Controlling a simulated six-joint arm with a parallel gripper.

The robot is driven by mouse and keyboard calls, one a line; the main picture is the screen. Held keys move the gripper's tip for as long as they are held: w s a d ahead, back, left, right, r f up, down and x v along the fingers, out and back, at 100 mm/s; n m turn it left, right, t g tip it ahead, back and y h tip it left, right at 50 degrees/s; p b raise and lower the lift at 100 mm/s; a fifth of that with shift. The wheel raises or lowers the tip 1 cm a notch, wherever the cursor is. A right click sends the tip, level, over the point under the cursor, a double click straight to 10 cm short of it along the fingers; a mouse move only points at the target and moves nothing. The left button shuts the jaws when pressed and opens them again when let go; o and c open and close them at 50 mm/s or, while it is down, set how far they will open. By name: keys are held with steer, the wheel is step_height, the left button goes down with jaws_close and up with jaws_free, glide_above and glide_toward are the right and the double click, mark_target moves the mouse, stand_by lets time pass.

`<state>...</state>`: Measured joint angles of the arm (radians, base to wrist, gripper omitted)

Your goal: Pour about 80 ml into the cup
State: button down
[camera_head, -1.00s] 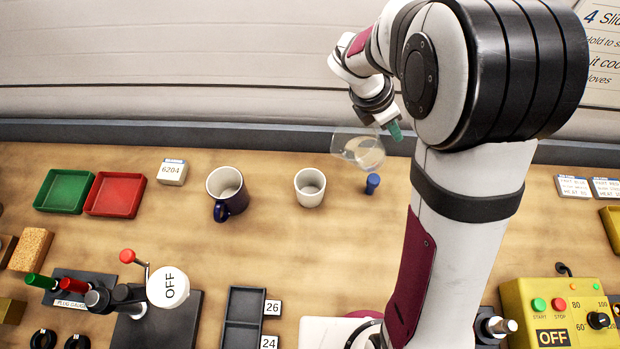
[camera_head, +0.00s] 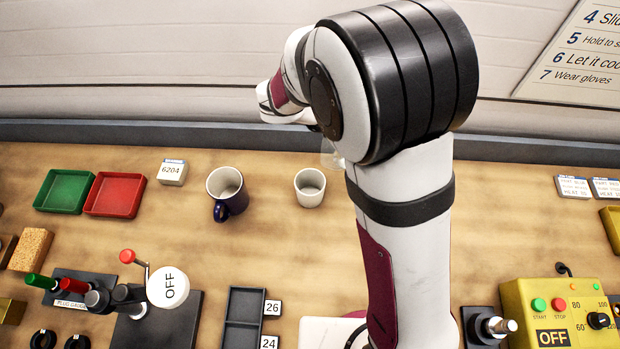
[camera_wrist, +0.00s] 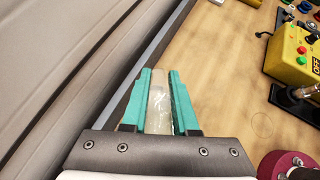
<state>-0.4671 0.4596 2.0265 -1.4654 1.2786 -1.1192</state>
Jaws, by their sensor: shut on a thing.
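A small white cup (camera_head: 310,187) stands upright on the bench, open at the top; no liquid can be made out inside it. My gripper (camera_wrist: 160,76) has teal fingers and is shut on a clear vessel (camera_wrist: 159,106) with something pale inside. In the head view, only a faint part of the vessel (camera_head: 331,156) shows beside my arm, behind and slightly right of the white cup. My fingers are hidden there. The vessel's tilt and liquid level cannot be told now. No stream is visible.
A dark blue mug (camera_head: 229,191) stands left of the white cup. Green (camera_head: 65,190) and red (camera_head: 116,195) trays lie farther left. A black divided tray (camera_head: 243,318) is in front. A yellow control box (camera_head: 556,311) is at right. Bench around the white cup is clear.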

steer(key=shift+a+r+h, duration=0.15)
steer(key=shift+r+h, duration=0.05)
steer(key=shift+h, duration=0.1)
steer(key=shift+s+a+t+h, duration=0.3)
steer(key=shift+a+t+h, duration=0.1)
steer(key=shift+a+h, duration=0.25)
steer(key=shift+s+a+t+h, duration=0.25)
steer(key=shift+a+t+h, duration=0.2)
steer(key=shift+h, duration=0.3)
stand_by(1.7)
steer(key=shift+w+d+r+g+y, duration=0.1)
steer(key=shift+w+d+g+y, duration=0.1)
steer(key=shift+d+g+y, duration=0.25)
steer(key=shift+w+d+r+g+y, duration=0.1)
steer(key=shift+w+d+g+y, duration=0.1)
steer(key=shift+d+y, duration=0.3)
steer(key=shift+w+d+f+y, duration=0.2)
steer(key=shift+d+f+y, duration=0.15)
steer(key=shift+y, duration=0.3)
steer(key=shift+w+d+f+g+y, duration=0.2)
steer(key=shift+d+f+g+y, duration=0.3)
steer(key=shift+f+y, duration=0.25)
steer(key=shift+w+y, duration=0.1)
steer(key=shift+y, duration=0.25)
steer(key=shift+d, duration=0.1)
